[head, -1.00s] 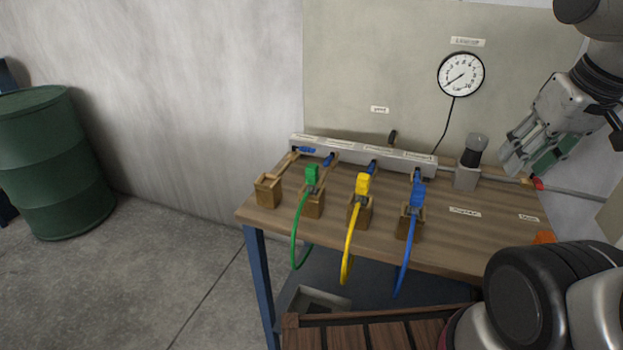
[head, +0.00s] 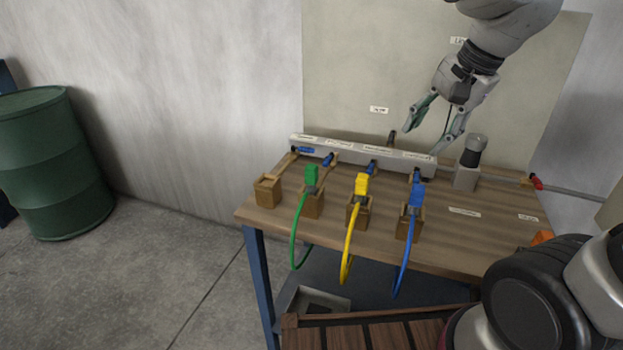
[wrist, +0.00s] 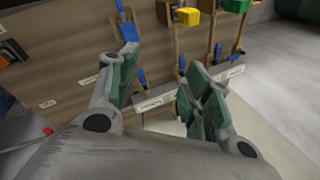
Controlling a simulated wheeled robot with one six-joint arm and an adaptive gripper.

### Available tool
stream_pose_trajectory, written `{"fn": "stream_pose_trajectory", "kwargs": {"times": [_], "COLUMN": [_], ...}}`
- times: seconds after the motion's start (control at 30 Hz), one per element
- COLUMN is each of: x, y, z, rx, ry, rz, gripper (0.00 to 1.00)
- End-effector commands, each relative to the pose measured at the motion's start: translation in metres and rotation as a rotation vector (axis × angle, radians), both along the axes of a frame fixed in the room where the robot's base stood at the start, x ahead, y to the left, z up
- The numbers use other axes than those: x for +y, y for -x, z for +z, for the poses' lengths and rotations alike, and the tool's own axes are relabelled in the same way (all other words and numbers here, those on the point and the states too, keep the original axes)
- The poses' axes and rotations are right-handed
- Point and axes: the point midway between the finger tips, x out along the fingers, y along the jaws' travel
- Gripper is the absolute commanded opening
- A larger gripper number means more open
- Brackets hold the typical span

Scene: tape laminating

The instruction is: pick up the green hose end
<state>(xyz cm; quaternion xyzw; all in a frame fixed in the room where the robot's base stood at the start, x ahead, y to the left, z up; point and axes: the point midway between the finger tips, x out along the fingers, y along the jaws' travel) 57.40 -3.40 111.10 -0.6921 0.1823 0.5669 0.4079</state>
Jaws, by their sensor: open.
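The green hose end (head: 312,176) stands upright in a wooden holder (head: 312,206) on the table, left of the yellow one, with its green hose (head: 294,232) looping down over the front edge. In the wrist view the green hose end (wrist: 236,5) is at the top edge, partly cut off. My gripper (head: 424,141) is open and empty, above the back of the table near the grey manifold bar, to the right of and higher than the green hose end. In the wrist view its green-padded fingers (wrist: 160,88) are spread apart.
The yellow hose end (head: 361,184) and blue hose end (head: 416,194) stand in holders to the right. An empty holder (head: 267,191) is at the left. The manifold bar (head: 350,152) with blue valve handles runs behind. A grey cylindrical fitting (head: 467,170) stands at the back right.

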Motion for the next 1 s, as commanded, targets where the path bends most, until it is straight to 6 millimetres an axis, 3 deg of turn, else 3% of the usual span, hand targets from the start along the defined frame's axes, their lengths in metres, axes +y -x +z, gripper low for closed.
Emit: {"fn": "stream_pose_trajectory", "kwargs": {"times": [0.2,0.3,0.43,0.6,1.0], "x": [0.091,0.129,0.166,0.188,0.207], "y": [-0.046,-0.058,-0.067,-0.07,-0.076], "z": [-0.029,-0.045,-0.061,-0.073,-0.12], "rx": [0.203,0.293,0.381,0.434,0.44], "ry": [-0.212,-0.28,-0.336,-0.366,-0.368], "rz": [-0.459,-0.659,-0.854,-0.977,-0.993], "gripper": [0.49,0.49,0.49,0.49,0.49]}}
